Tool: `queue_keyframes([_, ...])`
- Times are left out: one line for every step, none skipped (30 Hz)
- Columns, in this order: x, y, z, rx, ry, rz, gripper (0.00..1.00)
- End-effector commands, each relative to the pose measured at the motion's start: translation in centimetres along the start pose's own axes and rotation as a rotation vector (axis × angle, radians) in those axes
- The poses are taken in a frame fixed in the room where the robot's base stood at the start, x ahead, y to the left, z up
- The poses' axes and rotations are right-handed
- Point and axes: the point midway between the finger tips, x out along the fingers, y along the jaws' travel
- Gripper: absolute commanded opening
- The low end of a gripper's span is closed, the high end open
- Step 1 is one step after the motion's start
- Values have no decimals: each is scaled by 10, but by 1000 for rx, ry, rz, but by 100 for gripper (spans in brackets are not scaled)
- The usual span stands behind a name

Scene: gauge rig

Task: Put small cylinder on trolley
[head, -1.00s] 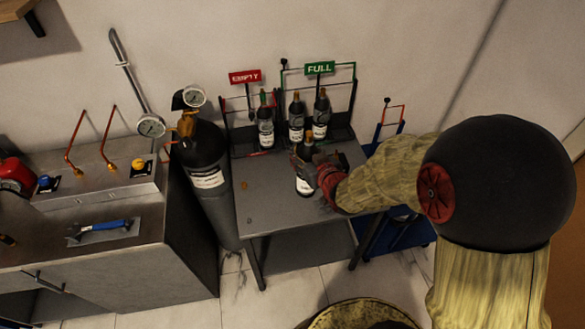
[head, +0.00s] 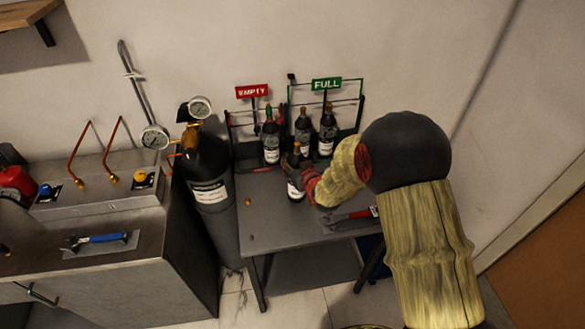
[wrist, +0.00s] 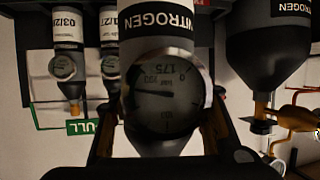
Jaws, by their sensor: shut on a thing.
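In the wrist view the held cylinder (wrist: 158,50) appears upside down, with a NITROGEN label and a round gauge (wrist: 167,93) between my fingers. Of the trolley, only a small blue part (head: 370,244) shows at the table's right; my arm hides the rest.
Small cylinders stand at the back under the EMPTY sign (head: 253,91) and FULL sign (head: 326,84). A tall black cylinder (head: 208,180) with gauges stands left of the table. A red-handled tool (head: 350,217) lies at the table's right. The table's front left is mostly clear.

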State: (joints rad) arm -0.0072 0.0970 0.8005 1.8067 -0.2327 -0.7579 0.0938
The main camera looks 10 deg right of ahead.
Motion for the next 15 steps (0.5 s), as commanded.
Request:
queue_keyframes([4,0,6,0,2,0,0])
queue_keyframes([5,0,10,-1,2,0,0])
queue_keyframes([7,0,16,-1,1,0,0])
queue_keyframes([9,0,20,-1,1,0,0])
queue_keyframes([10,0,23,-1,2,0,0])
queue_keyframes([11,0,25,-1,3,0,0])
queue_keyframes([12,0,26,-1,4,0,0])
queue_keyframes([12,0,26,-1,5,0,0])
queue_keyframes([12,0,26,-1,5,0,0])
queue_keyframes([12,0,25,-1,6,0,0])
queue_keyframes([11,0,25,-1,6,0,0])
queue_keyframes([11,0,25,-1,5,0,0])
queue_keyframes([11,0,25,-1,5,0,0])
queue_keyframes([11,0,25,-1,5,0,0])
queue_keyframes([11,0,25,-1,5,0,0])
